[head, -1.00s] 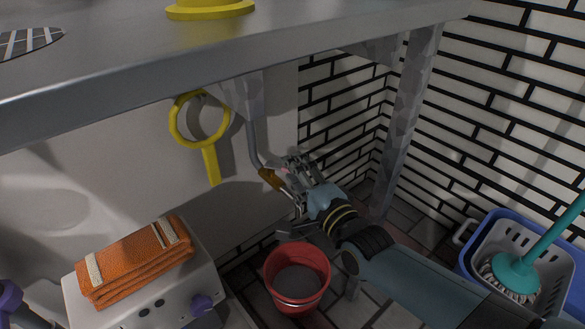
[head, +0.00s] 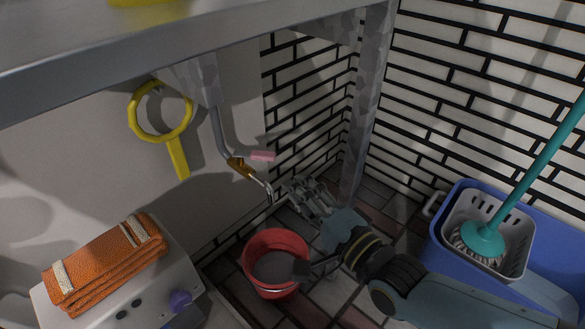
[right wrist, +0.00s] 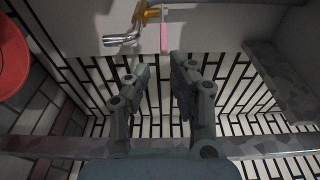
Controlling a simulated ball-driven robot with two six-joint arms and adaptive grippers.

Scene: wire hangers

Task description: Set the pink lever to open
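The pink lever (head: 263,156) sits on a small brass valve (head: 240,167) on a pipe under the counter. In the head view it points right, away from the pipe. In the right wrist view the pink lever (right wrist: 164,36) stands crosswise to the metal spout (right wrist: 121,40). My right gripper (head: 294,188) is below and right of the lever, apart from it. In the right wrist view my right gripper (right wrist: 161,66) is open and empty, its fingers spread just short of the lever's end. My left gripper is not in view.
A red bucket (head: 248,262) stands on the floor below the spout. A yellow ring-shaped object (head: 178,158) hangs left of the pipe. Folded orange towels (head: 105,262) lie on a white box. A blue tub with a teal-handled mop (head: 545,155) stands at right. The counter edge (head: 200,55) is overhead.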

